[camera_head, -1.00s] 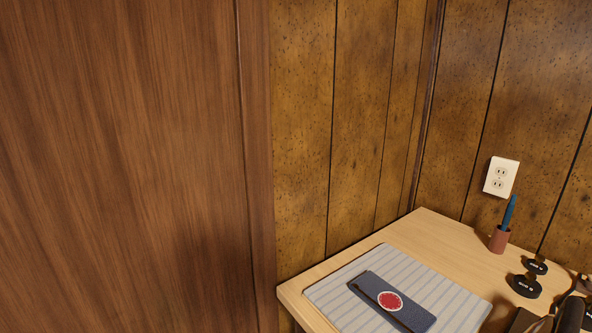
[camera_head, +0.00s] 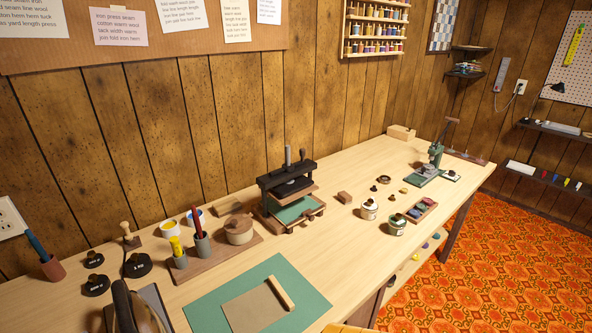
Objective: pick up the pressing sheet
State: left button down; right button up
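A flat tan sheet (camera_head: 252,310) lies on a green mat (camera_head: 206,310) at the front of the long wooden table; it looks like the pressing sheet. A pale wooden bar (camera_head: 281,292) lies along its right edge. The sheet's near edge comes close to the bottom of the picture.
An iron (camera_head: 138,312) stands left of the mat, partly cut off. Behind the mat are a wooden tray with cups (camera_head: 218,257) and a black press (camera_head: 288,182). Jars (camera_head: 397,225) stand farther right. The table right of the mat is bare.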

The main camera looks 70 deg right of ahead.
aim_at(254, 310)
jog(key=z, duration=1.7)
